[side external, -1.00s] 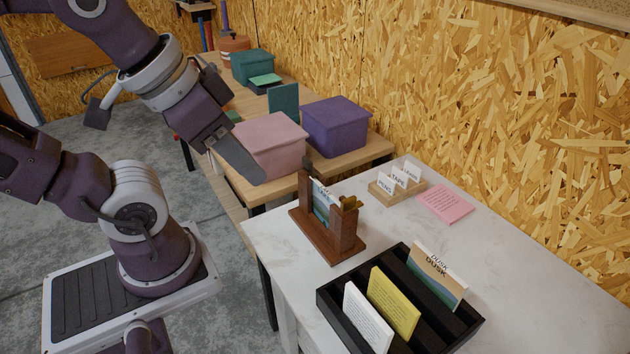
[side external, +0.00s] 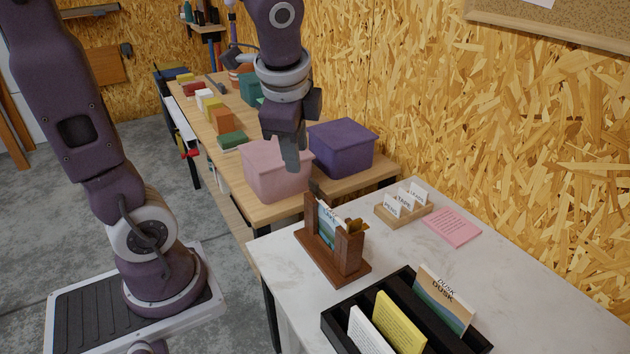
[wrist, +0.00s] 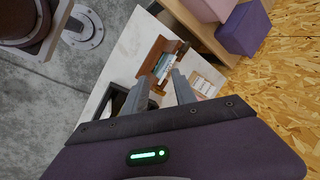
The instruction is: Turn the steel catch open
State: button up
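A brown wooden stand (side external: 333,262) on the white table holds upright cards, the front one marked LAKE (side external: 327,221), between two posts. A dark grey piece (side external: 315,187) tops the far post and a brass-coloured piece (side external: 357,226) tops the near post. Neither is plainly steel at this size, so I cannot tell which is the catch or how it is turned.
A black slotted tray (side external: 335,323) with cards stands near the table front. A small wooden rack (side external: 388,213) of labelled cards and a pink note (side external: 452,227) lie right of the stand. Pink (side external: 272,181) and purple (side external: 342,150) bins stand behind. White tabletop right of the tray is clear.

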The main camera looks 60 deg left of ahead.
aim_at(314, 181)
jog(key=w+a+f+m+g, duration=0.1)
jog(key=w+a+f+m, duration=0.2)
jog(key=f, duration=0.2)
jog(key=w+a+f+m+y, duration=0.1)
jog(key=w+a+f+m, duration=0.2)
jog(key=f, duration=0.3)
jog(key=w+a+f+m+g, duration=0.1)
jog(key=w+a+f+m, duration=0.2)
jog(key=w+a+f, duration=0.1)
jog(key=shift+w+a+f+g, duration=0.15)
jog(key=shift+a+f+g, duration=0.15)
jog(key=shift+a+f, duration=0.35)
jog(key=shift+d+f, duration=0.1)
jog(key=shift+d, duration=0.05)
grip_shut()
